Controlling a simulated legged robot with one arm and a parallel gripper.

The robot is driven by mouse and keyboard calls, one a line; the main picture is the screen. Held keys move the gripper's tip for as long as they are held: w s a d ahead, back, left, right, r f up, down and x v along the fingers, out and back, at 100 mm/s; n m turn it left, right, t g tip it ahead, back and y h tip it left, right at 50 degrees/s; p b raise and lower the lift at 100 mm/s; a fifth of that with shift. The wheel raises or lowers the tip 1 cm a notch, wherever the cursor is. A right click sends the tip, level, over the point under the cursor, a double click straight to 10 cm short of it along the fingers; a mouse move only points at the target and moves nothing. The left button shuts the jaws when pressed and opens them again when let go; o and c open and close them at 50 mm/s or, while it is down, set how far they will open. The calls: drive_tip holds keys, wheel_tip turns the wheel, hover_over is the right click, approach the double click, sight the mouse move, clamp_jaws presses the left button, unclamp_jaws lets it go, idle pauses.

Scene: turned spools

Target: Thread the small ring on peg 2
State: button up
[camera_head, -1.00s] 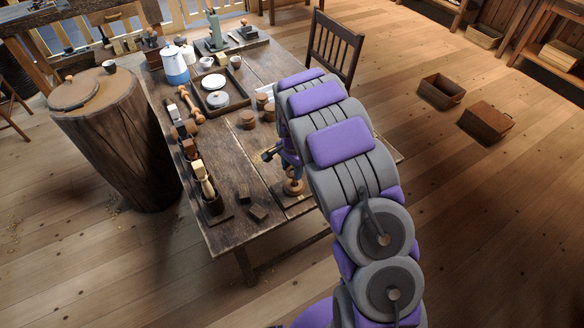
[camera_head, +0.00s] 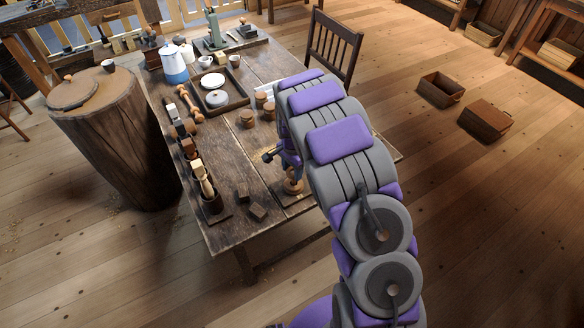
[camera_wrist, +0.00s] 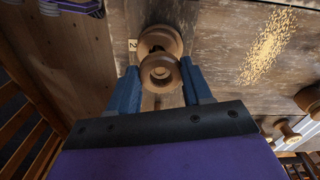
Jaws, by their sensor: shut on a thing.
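My gripper (camera_wrist: 160,78) is shut on a small turned wooden ring (camera_wrist: 160,84), held between its two blue fingertips in the wrist view. Beyond the ring, partly hidden by it, is a larger round wooden piece (camera_wrist: 162,33) beside a label (camera_wrist: 132,45) marked 2. The ring overlaps the lower part of this round piece in the picture. I cannot tell whether the ring is around the peg or only above it. In the head view, a round wooden piece (camera_head: 293,186) shows just below my gripper, largely covered by my arm.
Sawdust (camera_wrist: 268,45) lies right of the label in the wrist view.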

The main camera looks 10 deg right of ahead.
drive_tip(key=shift+f, duration=1.25)
idle(0.4)
drive_tip(key=o, duration=1.5)
drive_tip(key=shift+r, duration=0.1)
wheel_tip(320, 180, up, 10)
drive_tip(key=p, duration=0.3)
drive_tip(key=shift+p, duration=0.35)
drive_tip(key=shift+d, duration=0.1)
idle(0.5)
